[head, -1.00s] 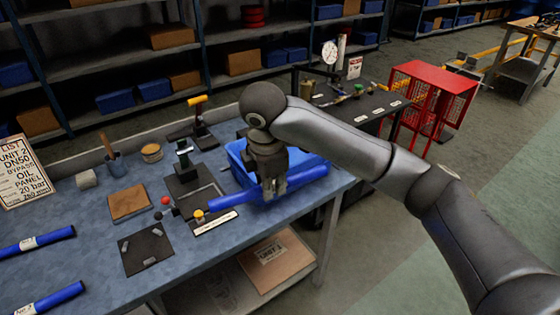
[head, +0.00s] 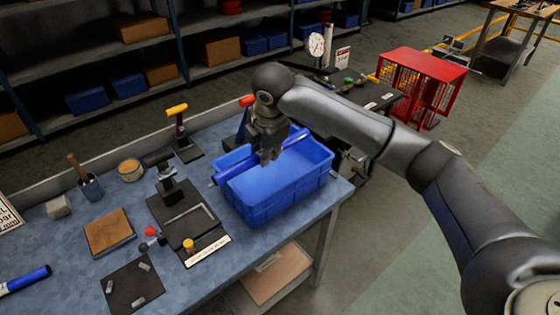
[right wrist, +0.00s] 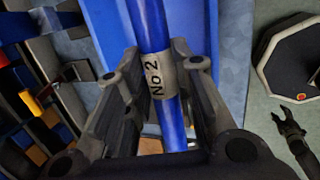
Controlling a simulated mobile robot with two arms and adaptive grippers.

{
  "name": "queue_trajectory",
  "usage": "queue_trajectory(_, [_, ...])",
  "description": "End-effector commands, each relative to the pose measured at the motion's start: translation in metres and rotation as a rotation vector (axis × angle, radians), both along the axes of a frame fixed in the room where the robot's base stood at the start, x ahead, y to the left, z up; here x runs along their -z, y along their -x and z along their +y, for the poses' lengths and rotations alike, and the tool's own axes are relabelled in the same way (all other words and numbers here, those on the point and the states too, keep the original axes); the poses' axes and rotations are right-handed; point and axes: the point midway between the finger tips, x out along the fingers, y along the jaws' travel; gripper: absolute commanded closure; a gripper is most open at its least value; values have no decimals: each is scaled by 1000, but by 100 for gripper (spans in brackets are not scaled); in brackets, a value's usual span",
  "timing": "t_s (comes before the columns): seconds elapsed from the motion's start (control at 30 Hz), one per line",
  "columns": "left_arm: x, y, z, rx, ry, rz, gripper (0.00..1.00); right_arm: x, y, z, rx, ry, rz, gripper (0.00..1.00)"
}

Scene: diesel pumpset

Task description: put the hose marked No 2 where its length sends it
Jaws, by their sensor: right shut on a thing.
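The blue hose marked No 2 (right wrist: 157,75) is held in my right gripper (right wrist: 157,90), whose fingers are shut around its white label. In the head view my right gripper (head: 268,155) holds this hose (head: 232,171) over the blue bin (head: 285,197), lying across the bin's back part. I cannot tell whether the hose touches the bin's rim. My left gripper (right wrist: 288,122) shows small at the right of the right wrist view, its fingers apart and empty; it is not in the head view.
Another blue hose (head: 25,281) lies at the bench's left. A black fixture (head: 185,215) with a labelled strip stands left of the bin. A black table (head: 365,100) with fittings and a red cage (head: 418,82) stand behind right.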

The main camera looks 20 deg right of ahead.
Motion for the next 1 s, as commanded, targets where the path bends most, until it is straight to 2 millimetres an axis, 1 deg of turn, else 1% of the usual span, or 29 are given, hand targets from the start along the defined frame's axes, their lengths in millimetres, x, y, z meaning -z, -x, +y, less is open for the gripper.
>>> queue_trajectory(0.03, [-6, 5, 0, 0, -1, 7, 51, 3, -8, -12, 7, 1, 3, 100])
queue_trajectory(0.07, [-8, 7, 1, 0, -1, 10, 51, 7, -12, -18, 6, 3, 4, 100])
queue_trajectory(0.1, [-9, 8, 1, 0, -1, 11, 51, 16, -16, -24, 5, 3, 6, 100])
queue_trajectory(0.2, [-13, 6, 0, 0, -1, 9, 51, 35, -25, -35, 3, 1, 6, 100])
queue_trajectory(0.3, [-16, -2, 0, 0, -1, -2, 51, 48, -32, -44, 0, 1, 3, 100])
queue_trajectory(0.43, [-18, -17, -1, 0, 3, -26, 51, 58, -37, -49, 0, 1, 2, 100])
queue_trajectory(0.53, [-20, -23, -1, 0, 4, -35, 51, 65, -40, -54, 0, 1, 3, 100])
queue_trajectory(0.6, [-22, -22, -1, 0, 3, -34, 51, 74, -42, -57, 1, 1, 3, 100])
queue_trajectory(0.73, [-24, -17, -1, 0, 2, -27, 51, 93, -41, -56, -1, 0, 3, 100])
queue_trajectory(0.83, [-24, -13, 0, 0, 1, -20, 51, 98, -42, -56, -1, 0, 0, 100])
queue_trajectory(1.0, [-23, -9, 1, 0, 0, -13, 51, 99, -42, -56, -1, 0, 0, 100])
